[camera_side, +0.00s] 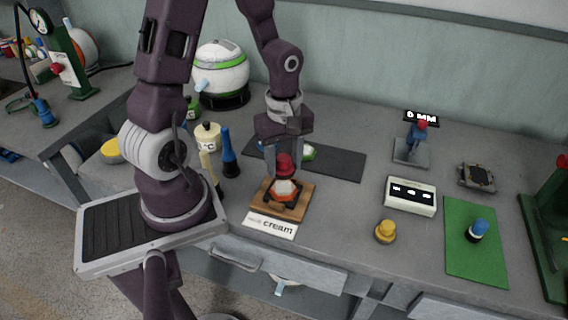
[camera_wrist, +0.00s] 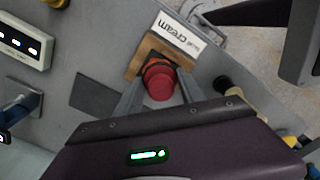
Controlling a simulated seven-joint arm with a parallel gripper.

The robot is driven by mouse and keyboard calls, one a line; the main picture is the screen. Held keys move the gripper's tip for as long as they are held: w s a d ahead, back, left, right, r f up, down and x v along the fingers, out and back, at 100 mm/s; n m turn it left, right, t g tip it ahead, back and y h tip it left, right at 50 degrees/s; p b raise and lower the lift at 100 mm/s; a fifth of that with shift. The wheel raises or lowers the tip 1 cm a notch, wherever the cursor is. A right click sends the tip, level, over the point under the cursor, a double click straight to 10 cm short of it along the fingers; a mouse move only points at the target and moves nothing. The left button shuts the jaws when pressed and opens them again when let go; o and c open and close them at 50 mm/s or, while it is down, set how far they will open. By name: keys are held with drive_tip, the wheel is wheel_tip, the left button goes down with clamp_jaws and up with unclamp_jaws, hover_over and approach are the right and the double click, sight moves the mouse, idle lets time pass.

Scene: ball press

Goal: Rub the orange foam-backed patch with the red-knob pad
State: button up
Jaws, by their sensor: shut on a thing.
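My gripper (camera_side: 284,156) points down and is shut on the red knob (camera_side: 284,167) of the pad. The knob also shows between my fingers in the wrist view (camera_wrist: 160,84). Below the knob a pale band is visible. Under it lies the orange patch (camera_side: 284,197) in a dark frame on a wooden board (camera_side: 262,208). The pad is over the patch, on it or very close; I cannot tell if they touch. In the wrist view the knob hides most of the patch. A white "cream" label (camera_side: 270,225) lies at the board's front edge.
A dark mat (camera_side: 340,164) lies behind the board. Blue (camera_side: 229,160) and cream-coloured bottles stand to its left. To the right are a yellow knob (camera_side: 385,232), a white box with dark displays (camera_side: 411,198) and a green mat (camera_side: 460,260). The bench between is clear.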

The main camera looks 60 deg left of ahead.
drive_tip(key=shift+f, duration=0.3)
